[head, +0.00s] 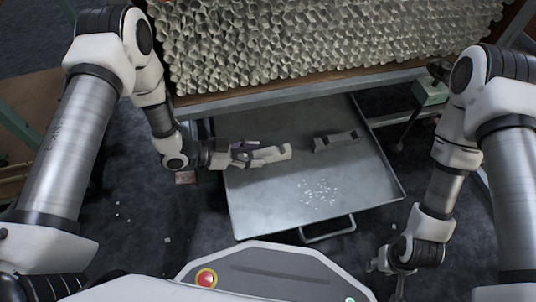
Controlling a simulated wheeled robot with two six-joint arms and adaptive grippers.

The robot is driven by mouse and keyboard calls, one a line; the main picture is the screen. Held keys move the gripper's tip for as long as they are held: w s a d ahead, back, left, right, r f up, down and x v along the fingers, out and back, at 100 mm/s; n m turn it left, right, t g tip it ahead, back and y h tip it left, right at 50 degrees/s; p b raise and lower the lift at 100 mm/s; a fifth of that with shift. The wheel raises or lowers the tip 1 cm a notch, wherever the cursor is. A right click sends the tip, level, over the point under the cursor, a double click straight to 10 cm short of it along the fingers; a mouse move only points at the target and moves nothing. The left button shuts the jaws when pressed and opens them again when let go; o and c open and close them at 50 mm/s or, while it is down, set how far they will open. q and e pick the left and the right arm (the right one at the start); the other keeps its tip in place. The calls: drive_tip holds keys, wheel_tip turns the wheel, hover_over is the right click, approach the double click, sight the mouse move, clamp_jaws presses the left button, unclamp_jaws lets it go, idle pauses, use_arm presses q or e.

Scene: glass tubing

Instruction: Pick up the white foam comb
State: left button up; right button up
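The white foam comb (271,155) is a pale, elongated piece with uneven edges, over the left-middle part of the metal tray. My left gripper (243,152) reaches in from the left and its dark fingers overlap the comb's left end. The fingers are too small and too merged with the comb to show whether they are shut on it. I cannot tell whether the comb touches the tray. My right gripper (388,276) hangs over the floor at the lower right, with its fingers apart and nothing visible between them, far from the comb.
A grey notched block (336,141) lies on the tray right of the comb. The grey metal tray (365,192) has a front handle (328,229) and small white crumbs (318,192). Stacked glass tubes (320,40) fill the rack behind. A green box (430,91) stands right.

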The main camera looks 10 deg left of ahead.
use_arm(q)
drive_tip(key=c, duration=0.6)
